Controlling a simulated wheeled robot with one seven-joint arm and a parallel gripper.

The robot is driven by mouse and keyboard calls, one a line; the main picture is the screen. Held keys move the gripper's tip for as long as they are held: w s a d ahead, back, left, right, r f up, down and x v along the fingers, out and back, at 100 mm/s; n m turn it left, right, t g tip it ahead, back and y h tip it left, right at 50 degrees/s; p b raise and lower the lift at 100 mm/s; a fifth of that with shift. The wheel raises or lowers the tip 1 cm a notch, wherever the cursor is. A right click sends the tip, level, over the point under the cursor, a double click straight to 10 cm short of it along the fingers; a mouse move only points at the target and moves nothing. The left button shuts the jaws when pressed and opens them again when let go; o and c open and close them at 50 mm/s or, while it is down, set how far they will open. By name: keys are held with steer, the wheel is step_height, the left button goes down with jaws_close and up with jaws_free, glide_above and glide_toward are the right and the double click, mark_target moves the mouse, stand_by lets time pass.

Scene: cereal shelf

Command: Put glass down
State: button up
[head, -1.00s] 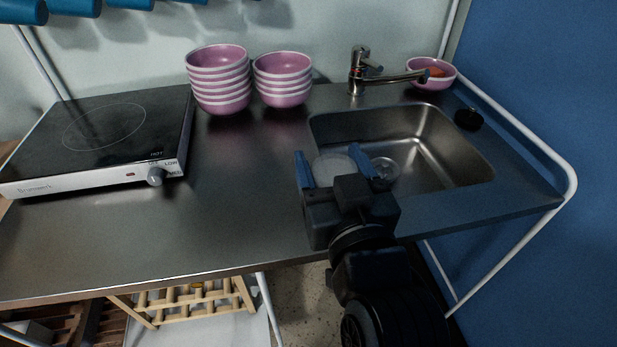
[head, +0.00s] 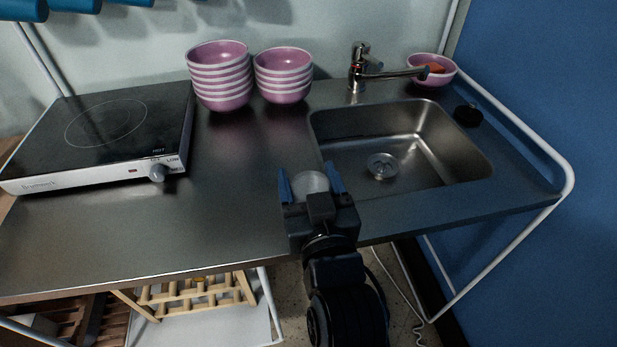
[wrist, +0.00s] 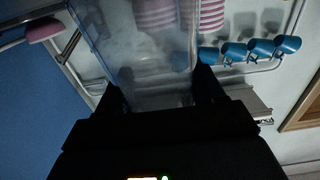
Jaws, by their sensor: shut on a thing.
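My gripper (head: 310,182) is shut on a clear glass (head: 312,183), with a blue finger on each side of it. In the head view it is at the front of the steel counter (head: 235,180), just left of the sink. I cannot tell whether the glass touches the counter. In the wrist view the glass (wrist: 150,60) fills the middle, between the dark fingers, and looks see-through and hazy.
The sink (head: 415,165) with its tap (head: 362,72) lies to the right. Two stacks of pink bowls (head: 220,85) (head: 284,82) stand at the back. A hot plate (head: 100,130) takes the left side. A pink bowl (head: 425,82) sits behind the sink. Bare counter lies between hot plate and gripper.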

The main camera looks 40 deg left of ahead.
steer(key=o, duration=1.3)
steer(key=shift+f, duration=0.15)
steer(key=shift+c, duration=0.2)
steer(key=shift+s+d+f, duration=0.1)
steer(key=shift+s+d, duration=0.15)
steer(key=shift+d, duration=0.05)
steer(key=b+v, duration=0.1)
steer(key=v, duration=0.6)
steer(key=shift+b, duration=0.35)
steer(key=s+d+f+m+t+h, duration=0.1)
steer(key=s+d+f+m+h, duration=0.15)
steer(key=d, duration=0.55)
steer(key=s+d+f+m+t+h, duration=0.1)
steer(key=d+f+h, duration=0.15)
steer(key=d, duration=0.45)
steer(key=s+d+f+m+t+h, duration=0.1)
steer(key=s+d+f, duration=0.15)
steer(key=d, duration=0.55)
steer(key=s+d+r+m+h, duration=0.1)
steer(key=s+d+m+h, duration=0.1)
steer(key=s+d, duration=0.5)
steer(key=s+d+r+m+h, duration=0.2)
steer(key=s+d+h, duration=0.3)
steer(key=s+d, duration=0.3)
steer(key=s+m, duration=0.1)
steer(key=s, duration=0.2)
steer(key=shift+d+r+h, duration=0.15)
steer(key=shift+r+h, duration=0.1)
steer(key=shift+h, duration=0.05)
